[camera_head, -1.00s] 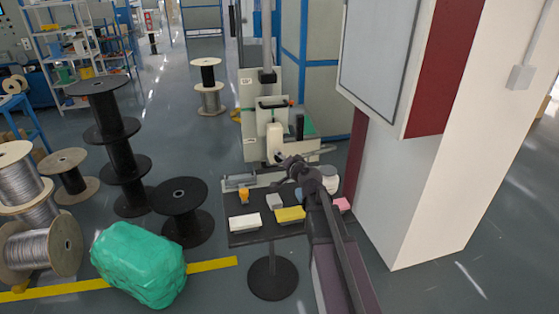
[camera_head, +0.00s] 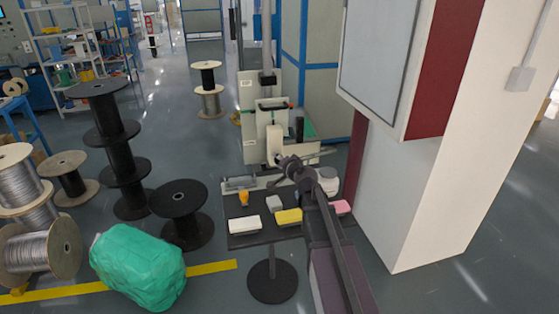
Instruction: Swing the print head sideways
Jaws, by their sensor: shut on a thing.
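The print head (camera_head: 273,143) is a cream block on the front of the pale upright machine (camera_head: 248,118), in the upper middle of the head view. My arm reaches up to it from the bottom right. My gripper (camera_head: 279,158) is at the lower part of the print head and shut on it. The fingertips are small and partly hidden by my wrist, so the exact grip point is hard to see.
A dark bench (camera_head: 246,240) holds a white block (camera_head: 244,225), a yellow block (camera_head: 289,217), a grey block (camera_head: 274,203) and a pink block (camera_head: 340,207). A cabinet (camera_head: 376,60) and white pillar (camera_head: 430,190) stand close on the right. Black spools (camera_head: 181,199) stand left.

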